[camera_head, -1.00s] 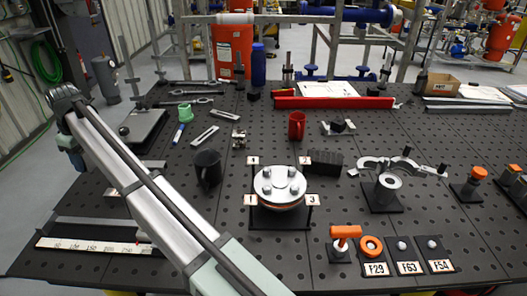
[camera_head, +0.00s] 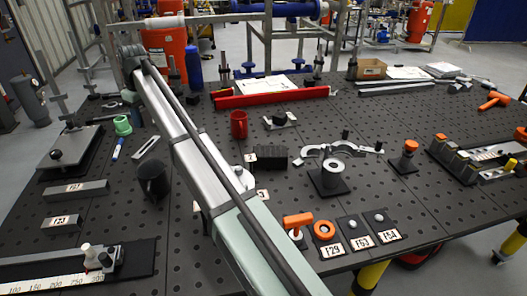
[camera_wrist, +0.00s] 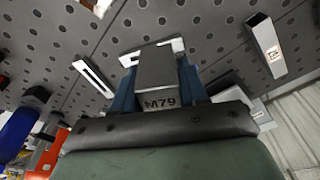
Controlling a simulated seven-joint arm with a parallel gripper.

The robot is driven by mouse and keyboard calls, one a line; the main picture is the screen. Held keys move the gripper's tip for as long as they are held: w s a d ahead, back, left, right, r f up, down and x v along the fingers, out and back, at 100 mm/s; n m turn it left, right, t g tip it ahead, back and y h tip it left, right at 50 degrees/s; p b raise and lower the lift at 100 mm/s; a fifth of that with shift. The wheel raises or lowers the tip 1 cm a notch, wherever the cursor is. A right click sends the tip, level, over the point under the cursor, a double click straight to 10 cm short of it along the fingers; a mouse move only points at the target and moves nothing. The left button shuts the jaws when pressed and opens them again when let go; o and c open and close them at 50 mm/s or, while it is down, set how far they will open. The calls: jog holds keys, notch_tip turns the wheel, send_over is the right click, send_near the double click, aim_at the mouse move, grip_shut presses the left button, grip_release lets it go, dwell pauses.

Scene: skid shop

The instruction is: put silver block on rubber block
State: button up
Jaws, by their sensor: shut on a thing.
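In the wrist view a grey metallic block (camera_wrist: 156,70) labelled M79, which looks like the silver block, sits between the blue fingers of my gripper (camera_wrist: 155,58). The gripper is shut on it. Perforated tabletop shows beyond it. In the head view my gripper and the held block cannot be made out; my arm crosses the middle of the picture. A dark, ridged block (camera_head: 268,157), which looks like the rubber block, lies on the black table just right of my arm. Its left side is close to the arm's outline in the picture.
A black mug (camera_head: 152,178) stands left of my arm, a red mug (camera_head: 239,124) behind the dark block. Two labelled grey bars (camera_head: 75,190) lie at left.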

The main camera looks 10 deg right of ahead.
jog(key=w+d+r+m, duration=0.1)
jog(key=d, duration=0.8)
jog(key=w+d+r+m, duration=0.1)
jog(key=w+d, duration=0.1)
jog(key=d, duration=0.7)
jog(key=m+h, duration=0.1)
jog(key=m, duration=0.8)
send_over(269, 149)
jog(key=shift+t, duration=0.4)
jog(key=shift+s+f, duration=0.2)
jog(key=shift+f, duration=2.5)
jog(key=shift+s+f, duration=0.2)
jog(key=shift+f, duration=2.45)
jog(key=shift+f, duration=0.15)
jog(key=o, duration=1.2)
